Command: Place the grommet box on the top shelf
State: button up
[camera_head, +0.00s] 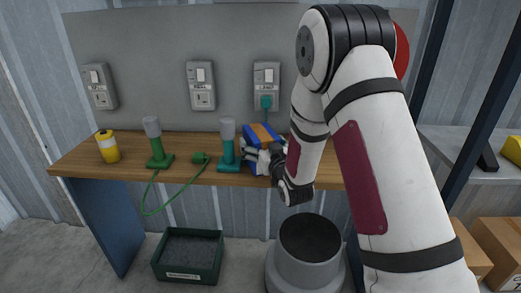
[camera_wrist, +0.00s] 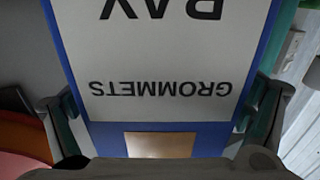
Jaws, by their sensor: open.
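The grommet box (camera_head: 262,134) is blue with an orange strip and sits on the wooden workbench, partly hidden by my gripper. In the wrist view the box (camera_wrist: 165,45) fills the middle, its white label reading GROMMETS upside down. My gripper (camera_head: 263,158) is at the near side of the box. In the wrist view my gripper (camera_wrist: 165,100) is open, with one finger on each side of the box; contact cannot be told. A grey shelf (camera_head: 465,148) on a dark-posted rack stands at the right; whether it is the top one is unclear.
On the workbench (camera_head: 90,163) stand a yellow can (camera_head: 108,147), a green-based device (camera_head: 154,143) with a hanging cable and a teal device (camera_head: 228,146) close left of the box. A dark green bin (camera_head: 188,256) is on the floor. Cardboard boxes (camera_head: 498,245) sit low right.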

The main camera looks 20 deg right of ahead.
aim_at(262, 134)
jog(key=shift+c, duration=0.3)
jog(key=c, duration=1.7)
jog(key=shift+r, duration=0.15)
jog(key=shift+r, duration=0.6)
notch_tip(262, 134, up, 2)
jog(key=shift+r+p, duration=0.1)
jog(key=shift+p, duration=0.4)
jog(key=s+p, duration=0.1)
jog(key=s, duration=0.3)
jog(key=s+r+p, duration=0.1)
jog(key=s, duration=0.4)
jog(key=s+p, duration=0.1)
jog(key=s, duration=0.3)
jog(key=shift+s+d+r+p, duration=0.25)
jog(key=shift+d+p, duration=0.05)
jog(key=shift+p, duration=0.1)
jog(key=s+p, duration=0.2)
jog(key=p, duration=0.3)
jog(key=shift+s, duration=0.15)
jog(key=shift+c, duration=0.2)
